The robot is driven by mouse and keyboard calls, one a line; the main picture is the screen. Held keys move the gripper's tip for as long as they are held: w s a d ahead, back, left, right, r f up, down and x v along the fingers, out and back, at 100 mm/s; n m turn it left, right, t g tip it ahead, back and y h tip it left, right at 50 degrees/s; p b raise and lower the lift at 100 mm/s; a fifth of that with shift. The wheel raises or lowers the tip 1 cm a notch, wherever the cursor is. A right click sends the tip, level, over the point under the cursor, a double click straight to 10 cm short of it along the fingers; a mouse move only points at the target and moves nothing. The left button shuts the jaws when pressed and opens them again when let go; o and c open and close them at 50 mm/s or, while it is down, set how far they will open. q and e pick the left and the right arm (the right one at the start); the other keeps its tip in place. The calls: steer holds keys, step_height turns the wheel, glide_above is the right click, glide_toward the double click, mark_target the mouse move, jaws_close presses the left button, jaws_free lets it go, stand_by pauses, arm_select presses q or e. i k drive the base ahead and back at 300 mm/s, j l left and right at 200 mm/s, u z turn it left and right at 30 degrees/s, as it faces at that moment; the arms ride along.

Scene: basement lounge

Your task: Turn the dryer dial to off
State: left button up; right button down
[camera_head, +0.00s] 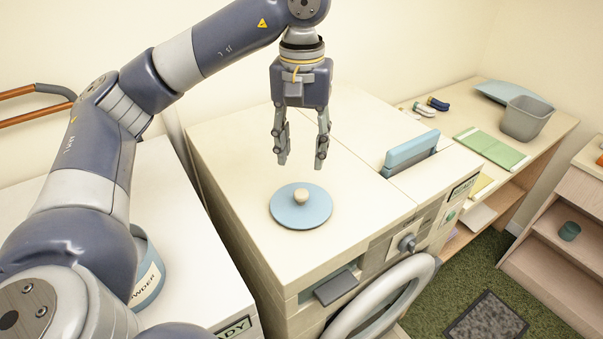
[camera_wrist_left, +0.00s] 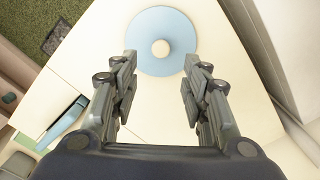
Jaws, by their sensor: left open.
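The dryer dial (camera_head: 407,243) is a grey knob on the front panel of the white machine (camera_head: 350,130), above the round door. My left gripper (camera_head: 301,163) is open and empty. It points down above the machine's top, behind a round blue lid with a pale knob (camera_head: 299,213). In the left wrist view the blue lid (camera_wrist_left: 161,24) lies beyond the open fingers (camera_wrist_left: 160,75). The gripper is up and to the left of the dial, well apart from it. The dial's pointer setting is too small to tell. My right gripper is not in view.
A blue panel (camera_head: 410,150) stands up from a slot in the machine top. A large round door ring (camera_head: 385,300) and a grey drawer handle (camera_head: 336,287) are on the front. A powder tub (camera_head: 148,275) stands at left. A shelf at right holds a grey bin (camera_head: 525,118).

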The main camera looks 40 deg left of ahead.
mark_target(408, 243)
steer(key=k+l, duration=0.8)
steer(key=k, duration=0.05)
